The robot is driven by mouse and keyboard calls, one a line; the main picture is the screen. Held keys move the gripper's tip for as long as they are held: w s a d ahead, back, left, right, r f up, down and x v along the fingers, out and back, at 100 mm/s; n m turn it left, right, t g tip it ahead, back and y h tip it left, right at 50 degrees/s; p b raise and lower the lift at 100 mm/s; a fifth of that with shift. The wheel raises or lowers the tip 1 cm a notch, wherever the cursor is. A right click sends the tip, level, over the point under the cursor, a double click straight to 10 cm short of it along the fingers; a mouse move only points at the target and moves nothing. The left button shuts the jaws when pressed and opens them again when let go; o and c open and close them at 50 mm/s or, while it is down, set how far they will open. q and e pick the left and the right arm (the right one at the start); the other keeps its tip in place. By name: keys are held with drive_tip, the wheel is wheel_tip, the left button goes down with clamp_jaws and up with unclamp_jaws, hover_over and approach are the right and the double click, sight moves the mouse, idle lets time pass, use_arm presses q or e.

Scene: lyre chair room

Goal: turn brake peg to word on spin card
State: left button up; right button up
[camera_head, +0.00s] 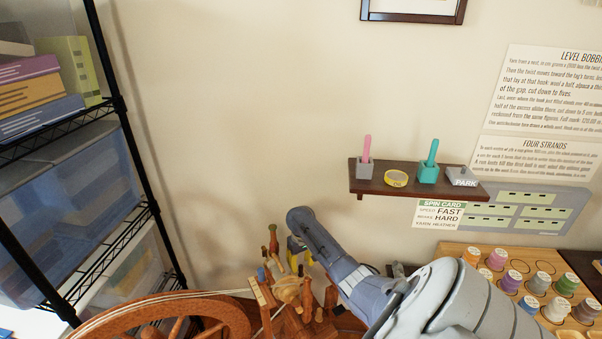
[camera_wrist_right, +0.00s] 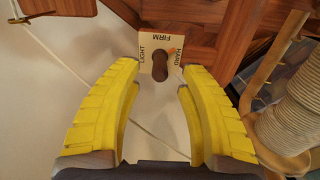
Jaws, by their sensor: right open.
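The spin card (camera_head: 438,214) hangs on the wall under the small shelf and reads speed FAST, brake HARD, yarn HEATHER. In the right wrist view the brown brake peg (camera_wrist_right: 160,70) stands at a cream plate (camera_wrist_right: 148,44) marked LIGHT, FIRM and HARD. A small orange mark shows on the plate near HARD; I cannot tell exactly where the peg points. My right gripper (camera_wrist_right: 159,82) is open, its yellow fingers on either side of the peg and apart from it. In the head view this gripper (camera_head: 299,250) is over the spinning wheel's wooden head. My left gripper is not in view.
The spinning wheel (camera_head: 165,312) is at the bottom left, beside a black wire rack (camera_head: 128,130) with books and bins. A wound bobbin (camera_wrist_right: 290,122) is close right of my right fingers. A rack of thread spools (camera_head: 540,283) stands at right.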

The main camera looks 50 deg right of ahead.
sight(301, 265)
wheel_tip(301, 265, up, 9)
drive_tip(key=shift+r, duration=0.15)
idle(0.4)
drive_tip(key=shift+s, duration=0.1)
